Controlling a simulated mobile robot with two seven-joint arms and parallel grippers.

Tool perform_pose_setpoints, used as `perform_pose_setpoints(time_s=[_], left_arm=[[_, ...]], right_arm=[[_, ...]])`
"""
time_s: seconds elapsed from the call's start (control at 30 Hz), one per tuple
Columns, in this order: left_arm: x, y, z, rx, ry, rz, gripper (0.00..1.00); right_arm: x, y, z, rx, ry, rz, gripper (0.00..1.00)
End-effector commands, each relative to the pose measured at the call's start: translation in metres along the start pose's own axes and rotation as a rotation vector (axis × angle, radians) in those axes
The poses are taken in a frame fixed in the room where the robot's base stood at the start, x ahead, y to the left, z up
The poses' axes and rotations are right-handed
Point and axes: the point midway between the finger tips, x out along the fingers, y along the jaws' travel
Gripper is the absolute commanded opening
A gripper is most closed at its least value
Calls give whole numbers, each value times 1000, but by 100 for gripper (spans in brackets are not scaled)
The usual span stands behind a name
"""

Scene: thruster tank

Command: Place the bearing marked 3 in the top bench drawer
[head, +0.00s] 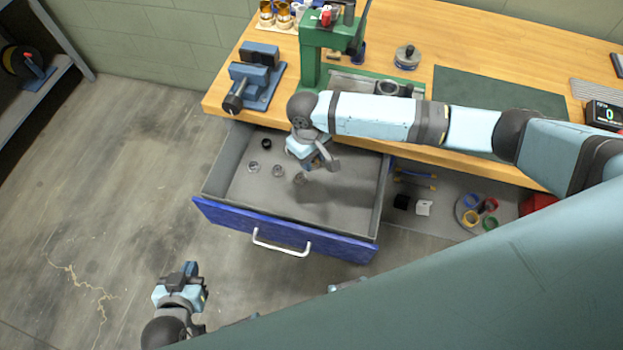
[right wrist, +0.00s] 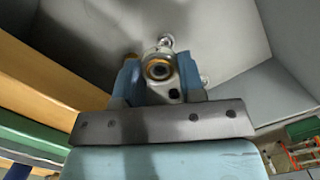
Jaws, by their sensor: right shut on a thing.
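The top bench drawer (head: 283,236) is pulled open under the bench, with its blue front toward me. My right gripper (head: 318,163) reaches down into the drawer space. In the right wrist view its two blue fingers are shut on a grey bearing with a brass-coloured ring (right wrist: 159,69). No mark 3 can be read on it. In the head view the arm largely hides this grip, and I cannot tell how high it is above the drawer floor. My left gripper (head: 188,270) is low at the left, over the floor and away from the drawer; its finger gap is unclear.
Small round parts, one black (head: 266,144) and two grey (head: 253,167), lie in the drawer's left part. A blue vise (head: 258,75) and a green press (head: 312,55) stand on the bench. Coloured rings (head: 472,200) lie on a lower surface right of the drawer.

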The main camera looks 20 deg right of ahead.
Motion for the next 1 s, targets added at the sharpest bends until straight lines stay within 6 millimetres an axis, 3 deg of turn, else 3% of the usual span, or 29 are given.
perform_pose_setpoints(time_s=[0.2, 0.4, 0.8, 1.0], left_arm=[[2, -1, 3, 1, 1, -2, 0], [4, -2, 6, 1, -1, -2, 0], [8, -2, 13, 2, -5, -2, 0], [7, -2, 12, 2, -4, -2, 0]], right_arm=[[62, 0, -8, 1, -3, 1, 9], [104, -1, -14, 0, 0, 1, 9], [149, -1, -20, -1, 0, 1, 9], [155, 0, -21, 0, 2, 0, 9]])
